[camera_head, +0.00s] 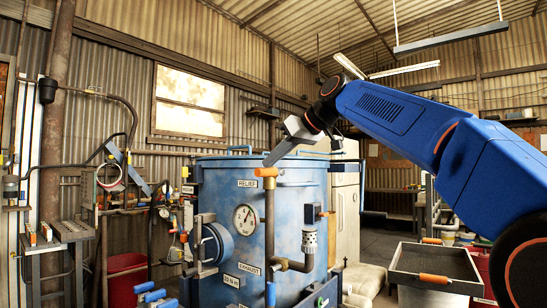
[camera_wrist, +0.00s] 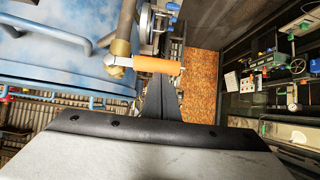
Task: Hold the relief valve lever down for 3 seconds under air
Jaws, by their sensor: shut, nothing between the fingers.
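The relief valve lever has an orange grip (camera_head: 266,172) and sits on top of a brass-coloured vertical pipe at the front of the blue blast pot (camera_head: 212,187), beside the RELIEF label (camera_head: 247,183). It looks roughly level. My gripper (camera_head: 268,161) is shut and empty, its fingertips just above the orange grip in the head view. In the wrist view the orange grip (camera_wrist: 158,65) crosses right at the end of my shut fingers (camera_wrist: 158,82). I cannot tell whether they touch. A round pressure gauge (camera_head: 244,219) is on the pot; its reading is too small to tell.
A muffler (camera_head: 309,240) and a small orange-handled valve (camera_head: 326,213) stand right of the relief pipe. A grey tray (camera_head: 440,262) is at the right. Pipework and a small shelf (camera_head: 72,231) are at the left. The air above the pot's lid is free apart from my arm.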

